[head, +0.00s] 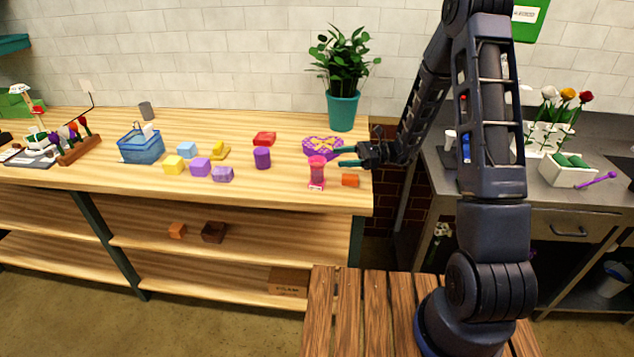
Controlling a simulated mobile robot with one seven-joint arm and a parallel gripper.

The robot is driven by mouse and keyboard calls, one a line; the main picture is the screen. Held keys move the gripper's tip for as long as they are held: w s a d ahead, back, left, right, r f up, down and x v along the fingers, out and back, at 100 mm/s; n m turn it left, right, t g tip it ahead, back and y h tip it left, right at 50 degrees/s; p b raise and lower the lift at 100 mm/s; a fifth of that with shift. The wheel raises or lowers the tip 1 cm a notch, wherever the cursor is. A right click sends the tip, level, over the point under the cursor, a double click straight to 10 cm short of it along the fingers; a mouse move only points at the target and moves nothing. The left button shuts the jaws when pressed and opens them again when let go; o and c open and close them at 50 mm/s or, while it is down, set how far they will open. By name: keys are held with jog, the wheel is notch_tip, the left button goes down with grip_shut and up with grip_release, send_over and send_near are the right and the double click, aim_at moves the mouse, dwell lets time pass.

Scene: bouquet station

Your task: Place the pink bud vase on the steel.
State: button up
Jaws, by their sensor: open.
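The pink bud vase (317,172) stands upright near the front right end of the wooden bench. It looks like a reddish-pink cylinder with a lighter lower part. My gripper (343,157) reaches in from the right with its teal-tipped fingers pointing left at the vase. It is open, and its fingertips are just right of the vase's upper part; I cannot tell whether they touch it. The steel counter (535,197) is at the right, past a gap from the bench, and partly hidden behind my arm.
An orange block (350,181) lies right of the vase, a purple heart-shaped box (322,146) behind it, and a purple cylinder (262,158) to its left. A potted plant (343,100) stands behind. On the steel are a white planter (567,173) and flowers (567,97).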

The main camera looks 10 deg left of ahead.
aim_at(312, 165)
notch_tip(312, 165, down, 3)
jog(key=shift+s+a+r, duration=0.1)
jog(key=shift+r, duration=0.05)
jog(key=shift+r+x, duration=0.2)
jog(key=shift+x, duration=5.15)
jog(key=shift+s, duration=0.1)
jog(key=shift+c, duration=0.3)
grip_shut()
